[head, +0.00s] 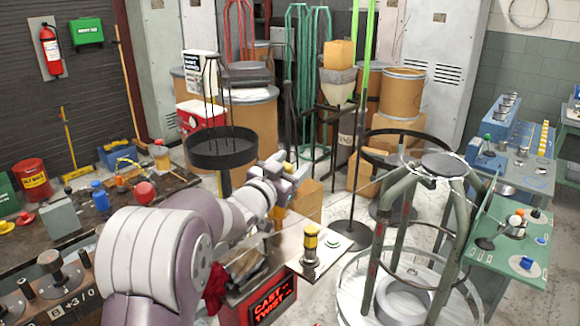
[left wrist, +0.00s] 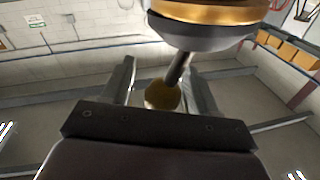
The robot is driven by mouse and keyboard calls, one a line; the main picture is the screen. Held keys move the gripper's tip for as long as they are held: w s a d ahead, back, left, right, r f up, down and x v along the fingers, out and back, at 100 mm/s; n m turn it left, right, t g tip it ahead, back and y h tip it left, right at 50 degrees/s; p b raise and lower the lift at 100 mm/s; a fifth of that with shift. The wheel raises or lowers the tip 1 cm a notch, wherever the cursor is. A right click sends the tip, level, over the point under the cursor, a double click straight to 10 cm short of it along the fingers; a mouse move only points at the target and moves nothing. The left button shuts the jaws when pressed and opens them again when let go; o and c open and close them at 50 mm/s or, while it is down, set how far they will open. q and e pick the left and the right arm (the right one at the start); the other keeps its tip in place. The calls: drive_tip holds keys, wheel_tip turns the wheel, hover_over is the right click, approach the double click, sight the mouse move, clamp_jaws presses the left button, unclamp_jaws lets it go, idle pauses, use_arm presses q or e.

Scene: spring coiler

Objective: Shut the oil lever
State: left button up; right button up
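In the left wrist view, a brownish ball knob (left wrist: 162,95) sits on the end of a short dark rod. The rod slants up to a rounded grey body with a gold band (left wrist: 215,14), which seems to be the oiler. My left gripper (left wrist: 166,88) is open, its fingers on either side of the knob, with a visible gap on each side. In the head view my left gripper (head: 289,184) is above the metal-topped table, and it hides most of what is at its fingers. An amber part (head: 278,212) shows just below it. My right gripper is not in view.
A black round pan (head: 222,150) stands behind the gripper. A green-legged frame with a ring (head: 387,220) stands to the right. A cluttered workbench (head: 75,250) is at left.

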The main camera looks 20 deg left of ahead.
use_arm(q)
drive_tip(key=shift+s, duration=0.1)
drive_tip(key=shift+s+a, duration=0.15)
drive_tip(key=shift+s, duration=0.2)
drive_tip(key=s+a+b, duration=0.1)
drive_tip(key=s+b, duration=0.1)
drive_tip(key=s, duration=0.9)
drive_tip(key=shift+s+a+f, duration=0.3)
drive_tip(key=shift+s+f, duration=0.05)
drive_tip(key=shift+f, duration=0.05)
drive_tip(key=shift+f, duration=0.1)
